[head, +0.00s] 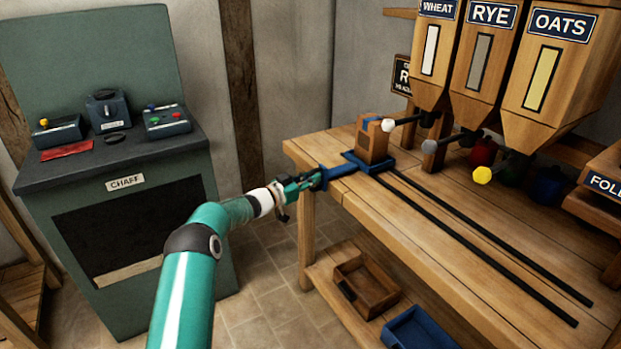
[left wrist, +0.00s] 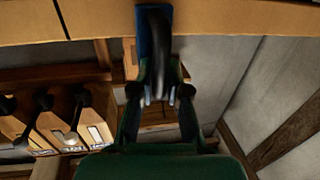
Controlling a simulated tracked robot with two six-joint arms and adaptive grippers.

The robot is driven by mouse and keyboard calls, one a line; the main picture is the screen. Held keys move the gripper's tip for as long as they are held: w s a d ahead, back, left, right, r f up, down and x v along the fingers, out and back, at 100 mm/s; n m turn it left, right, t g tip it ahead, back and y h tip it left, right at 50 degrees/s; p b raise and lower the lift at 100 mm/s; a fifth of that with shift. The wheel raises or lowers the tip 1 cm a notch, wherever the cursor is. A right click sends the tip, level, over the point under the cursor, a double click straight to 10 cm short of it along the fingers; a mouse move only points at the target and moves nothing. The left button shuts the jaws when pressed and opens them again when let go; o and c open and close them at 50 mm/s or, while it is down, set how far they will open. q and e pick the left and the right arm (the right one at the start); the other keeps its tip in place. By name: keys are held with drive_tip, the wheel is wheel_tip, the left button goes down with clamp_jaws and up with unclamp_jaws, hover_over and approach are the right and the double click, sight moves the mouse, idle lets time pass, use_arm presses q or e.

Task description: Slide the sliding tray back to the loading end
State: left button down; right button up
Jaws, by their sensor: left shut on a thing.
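The sliding tray (head: 369,162) is a blue plate on two dark rails (head: 480,245) on the wooden bench. It sits at the rails' far left end, below the WHEAT hopper, and bears a wooden box (head: 372,140). In the left wrist view the gripper (left wrist: 160,98) closes around a dark curved handle under a blue part (left wrist: 143,40). My right gripper is in neither view.
Hoppers marked WHEAT (head: 432,50), RYE (head: 485,60) and OATS (head: 550,80) stand over the bench (head: 440,200), with knobbed levers in front. The rails right of the tray are clear. A CHAFF cabinet (head: 125,200) stands left. A wooden crate (head: 366,285) and a blue bin (head: 420,328) sit on the lower shelf.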

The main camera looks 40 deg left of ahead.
use_arm(q)
drive_tip(key=shift+w+r, duration=0.1)
drive_tip(key=shift+r, duration=0.7)
drive_tip(key=c, duration=1.2)
unclamp_jaws()
drive_tip(key=shift+w+f, duration=0.2)
drive_tip(key=shift+o, duration=0.2)
drive_tip(key=shift+s, duration=0.2)
drive_tip(key=shift+a+f, duration=0.15)
drive_tip(key=shift+f, duration=0.1)
drive_tip(key=shift+s, duration=0.2)
drive_tip(key=v, duration=1.1)
drive_tip(key=shift+s, duration=0.3)
